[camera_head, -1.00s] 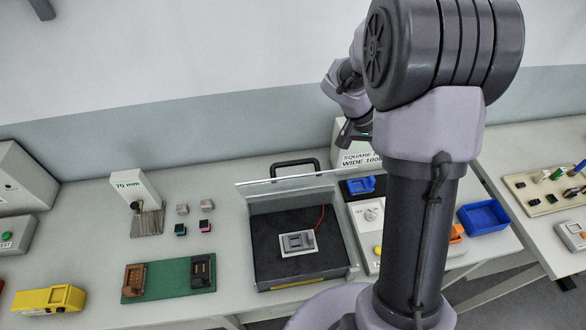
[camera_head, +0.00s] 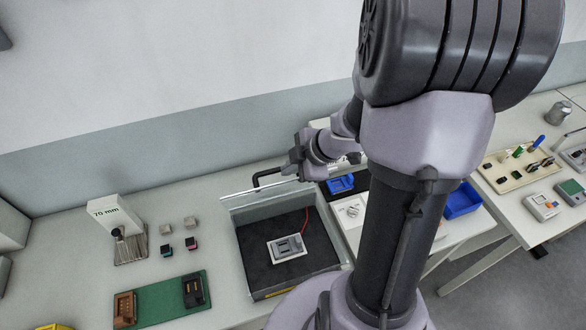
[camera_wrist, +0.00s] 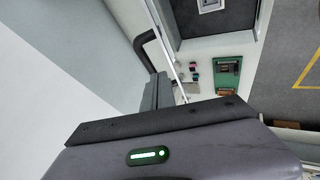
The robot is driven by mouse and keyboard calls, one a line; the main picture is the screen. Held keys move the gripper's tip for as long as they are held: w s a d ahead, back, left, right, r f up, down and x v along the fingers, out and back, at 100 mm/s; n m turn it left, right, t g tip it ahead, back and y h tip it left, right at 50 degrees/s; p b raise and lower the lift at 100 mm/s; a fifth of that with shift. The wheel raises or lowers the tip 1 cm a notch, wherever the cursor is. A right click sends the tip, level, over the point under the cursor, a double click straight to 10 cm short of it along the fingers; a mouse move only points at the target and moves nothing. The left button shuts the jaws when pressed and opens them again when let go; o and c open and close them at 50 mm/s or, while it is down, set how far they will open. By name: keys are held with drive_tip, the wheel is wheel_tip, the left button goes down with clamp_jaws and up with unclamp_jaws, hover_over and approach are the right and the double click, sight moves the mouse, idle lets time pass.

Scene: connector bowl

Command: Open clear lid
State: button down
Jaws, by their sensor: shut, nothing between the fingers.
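The clear lid (camera_head: 255,190) stands raised along the back edge of the grey box (camera_head: 240,258), seen almost edge-on. A black bar handle (camera_head: 257,178) shows behind it. The box's dark inside is uncovered and holds a light grey device (camera_head: 287,248) with a red wire. My gripper (camera_head: 291,170) is shut and empty, at the back right of the box near the lid's right end. In the wrist view, my gripper's fingers (camera_wrist: 157,90) are beside the lid's edge (camera_wrist: 166,42) and the black handle (camera_wrist: 143,38); whether they touch is unclear.
A green board (camera_head: 160,303), small blocks and a "70 mm" stand (camera_head: 113,215) are left of the box. Blue trays (camera_head: 341,183) and a white panel (camera_head: 351,211) lie to its right, partly hidden by my arm. The wall is close behind the table.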

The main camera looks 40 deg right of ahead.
drive_tip(key=b+x, duration=0.1)
drive_tip(key=x, duration=0.3)
drive_tip(key=shift+r, duration=0.1)
drive_tip(key=w+d+r+p, duration=0.1)
drive_tip(key=w+d+p, duration=0.2)
drive_tip(key=w+p, duration=0.7)
drive_tip(key=shift+w+r+p, duration=0.25)
drive_tip(key=shift+w+p, duration=0.05)
drive_tip(key=shift+p, duration=0.1)
